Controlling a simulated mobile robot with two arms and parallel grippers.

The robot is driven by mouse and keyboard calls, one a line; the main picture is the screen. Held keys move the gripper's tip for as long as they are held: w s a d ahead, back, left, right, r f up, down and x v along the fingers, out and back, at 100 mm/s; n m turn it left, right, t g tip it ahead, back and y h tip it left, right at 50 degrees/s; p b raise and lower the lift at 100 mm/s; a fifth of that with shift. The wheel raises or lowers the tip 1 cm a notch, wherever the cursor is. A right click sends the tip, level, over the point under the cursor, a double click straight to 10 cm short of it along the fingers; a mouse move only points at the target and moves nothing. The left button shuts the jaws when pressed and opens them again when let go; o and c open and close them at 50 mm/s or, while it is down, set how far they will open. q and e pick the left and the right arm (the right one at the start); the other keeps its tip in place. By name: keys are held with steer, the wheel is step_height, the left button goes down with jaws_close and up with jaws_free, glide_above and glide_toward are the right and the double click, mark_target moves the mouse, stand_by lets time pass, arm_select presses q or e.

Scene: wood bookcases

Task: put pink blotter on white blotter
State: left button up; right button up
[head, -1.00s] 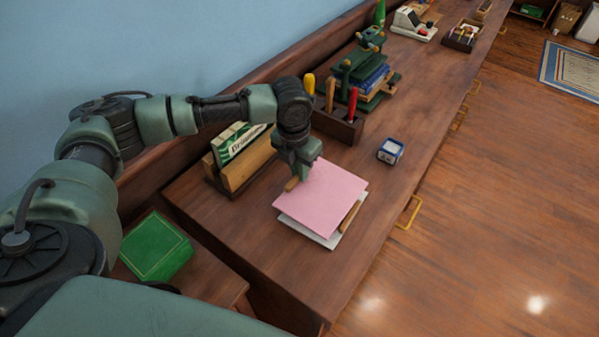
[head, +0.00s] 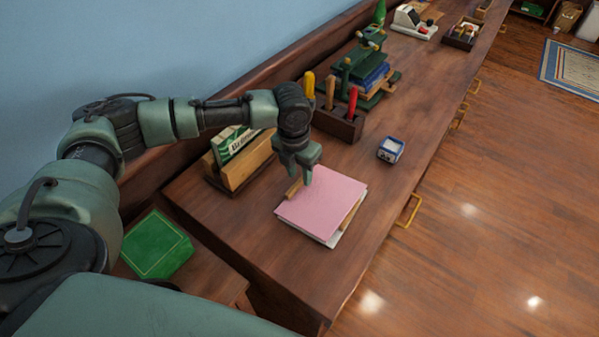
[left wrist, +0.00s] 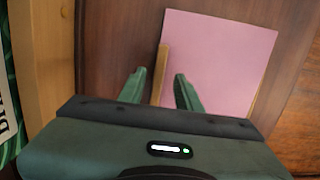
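The pink blotter (head: 323,204) lies flat on top of the white blotter (head: 297,227), roughly lined up with it. Only a thin strip of the white blotter shows along the front edge. Wooden strips edge the blotter on two sides. My left gripper (head: 297,174) is open and empty just above the left wooden strip. In the left wrist view the gripper (left wrist: 158,90) has its fingers apart, with the strip between them and the pink blotter (left wrist: 215,65) beyond. Whether a finger touches the blotter cannot be told. My right gripper is not in view.
A wooden holder with a green-and-white box (head: 240,150) stands left of the blotters. A tool rack (head: 340,124) is behind them, and a small blue box (head: 390,150) stands to the right. The desk front (head: 260,240) is clear. A green book (head: 155,245) lies on a lower surface.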

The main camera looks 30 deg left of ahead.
arm_select(q)
step_height(320, 180, up, 12)
steer(key=s+b, duration=0.1)
steer(key=shift+s, duration=0.2)
steer(key=shift+a, duration=0.1)
stand_by(0.4)
